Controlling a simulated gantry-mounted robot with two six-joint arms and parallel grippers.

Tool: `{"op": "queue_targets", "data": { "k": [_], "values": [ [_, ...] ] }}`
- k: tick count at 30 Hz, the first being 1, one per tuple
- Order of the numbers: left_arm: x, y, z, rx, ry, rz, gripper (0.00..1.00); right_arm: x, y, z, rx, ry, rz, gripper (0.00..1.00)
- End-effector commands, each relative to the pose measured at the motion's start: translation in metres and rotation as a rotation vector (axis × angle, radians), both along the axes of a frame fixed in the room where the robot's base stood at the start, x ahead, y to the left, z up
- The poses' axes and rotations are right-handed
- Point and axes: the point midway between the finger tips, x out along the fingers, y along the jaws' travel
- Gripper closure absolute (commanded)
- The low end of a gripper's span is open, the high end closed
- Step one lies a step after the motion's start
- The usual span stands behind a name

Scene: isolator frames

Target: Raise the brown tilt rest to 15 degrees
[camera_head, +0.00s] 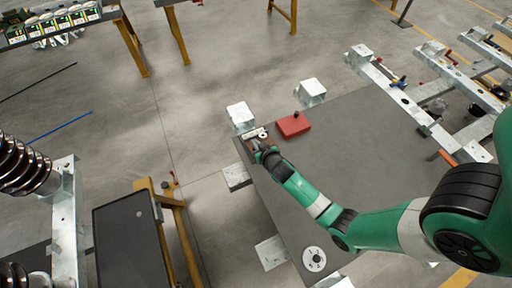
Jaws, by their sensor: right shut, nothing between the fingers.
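My right arm, green with black and pale joints, reaches in from the right across a dark grey table (348,135). Its gripper (257,143) is small in the picture, at the table's far left corner. It is shut with nothing held. A small patch of brown shows at the gripper, partly covered by it; I cannot tell whether this is the brown tilt rest, or its angle. A small pale piece (254,133) lies right by the fingertips; whether they touch is unclear. My left gripper is not in view.
A red block (293,125) with a dark knob sits just right of the gripper. Metal blocks (240,115) and (311,91) stand at the table's far edge. A round white disc (314,259) lies near the front. Metal frames stand at right. The table's middle is mostly clear.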

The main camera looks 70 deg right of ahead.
Motion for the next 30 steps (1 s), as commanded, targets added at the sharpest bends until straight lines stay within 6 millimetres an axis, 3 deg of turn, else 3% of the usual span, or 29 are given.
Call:
{"op": "queue_targets", "data": {
  "k": [3,14,19,30],
  "values": [
    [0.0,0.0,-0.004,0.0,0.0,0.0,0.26,-0.002,0.002,-0.011,-0.001,0.002,0.001,1.0],
    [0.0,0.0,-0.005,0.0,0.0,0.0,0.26,-0.003,0.003,-0.012,0.0,0.0,0.0,1.0],
    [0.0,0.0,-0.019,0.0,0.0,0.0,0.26,-0.007,0.007,-0.026,-0.001,0.001,0.001,1.0],
    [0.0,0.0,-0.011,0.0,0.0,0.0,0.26,-0.007,0.007,-0.018,-0.001,-0.001,0.0,1.0]
  ]
}}
